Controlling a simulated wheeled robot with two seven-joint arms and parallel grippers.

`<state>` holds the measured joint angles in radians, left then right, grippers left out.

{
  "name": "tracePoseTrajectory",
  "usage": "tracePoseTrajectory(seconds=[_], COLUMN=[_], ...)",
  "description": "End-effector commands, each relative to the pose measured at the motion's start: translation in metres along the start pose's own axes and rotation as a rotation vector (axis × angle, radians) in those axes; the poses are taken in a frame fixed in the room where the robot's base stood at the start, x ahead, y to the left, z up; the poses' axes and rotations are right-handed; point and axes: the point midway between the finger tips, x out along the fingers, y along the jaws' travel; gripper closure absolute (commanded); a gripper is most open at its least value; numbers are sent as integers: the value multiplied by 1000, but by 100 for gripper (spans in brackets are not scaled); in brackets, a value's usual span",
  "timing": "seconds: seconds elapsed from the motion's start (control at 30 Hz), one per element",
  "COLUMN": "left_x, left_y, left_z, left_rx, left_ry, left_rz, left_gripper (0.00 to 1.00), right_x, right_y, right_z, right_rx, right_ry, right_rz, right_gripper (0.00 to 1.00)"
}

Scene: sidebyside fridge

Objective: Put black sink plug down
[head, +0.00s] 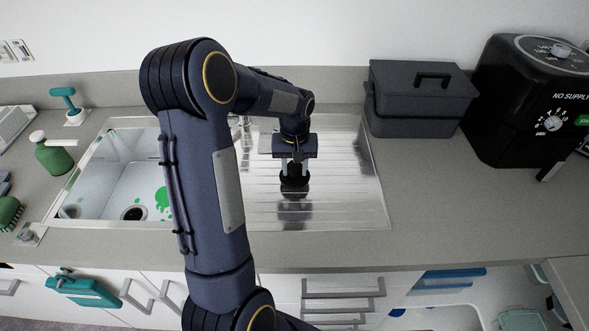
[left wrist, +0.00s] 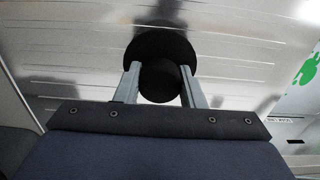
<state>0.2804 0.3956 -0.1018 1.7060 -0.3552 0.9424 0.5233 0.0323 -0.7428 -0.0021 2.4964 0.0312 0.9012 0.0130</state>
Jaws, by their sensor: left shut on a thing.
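The black sink plug (head: 294,186) shows in the head view at the tip of my left gripper (head: 295,168), over the ribbed metal drainboard (head: 345,190). In the left wrist view the plug (left wrist: 160,50) sits between the two fingers of my left gripper (left wrist: 160,84), which is shut on its round knob. The wider disc of the plug lies beyond the fingertips. A dark reflection shows on the metal below it. I cannot tell whether the plug touches the drainboard. My right gripper is not in view.
The sink basin (head: 120,185) with its dark drain hole (head: 134,213) and green splotches lies left of the drainboard. A dark grey box (head: 415,100) and a black appliance (head: 520,100) stand to the right. A green bottle (head: 52,157) stands at left.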

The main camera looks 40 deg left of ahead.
Motion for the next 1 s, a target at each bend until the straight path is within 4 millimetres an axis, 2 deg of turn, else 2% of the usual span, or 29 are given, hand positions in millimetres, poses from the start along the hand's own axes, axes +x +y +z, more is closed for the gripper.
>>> tracePoseTrajectory(seconds=[0.13,0.53,0.57,0.7,1.0], left_x=[15,22,20,20,17], left_y=[-1,-1,-1,-1,-1], left_z=[1,0,0,0,0], left_rx=[-1,-1,-1,-1,-1], left_ry=[-1,0,0,0,0], left_rz=[-1,0,0,0,0], left_gripper=[92,92,60,42,42], right_x=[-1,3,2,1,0], right_y=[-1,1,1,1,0], right_z=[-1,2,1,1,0], right_rx=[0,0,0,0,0], right_ry=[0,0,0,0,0], right_rz=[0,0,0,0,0], right_gripper=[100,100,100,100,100])
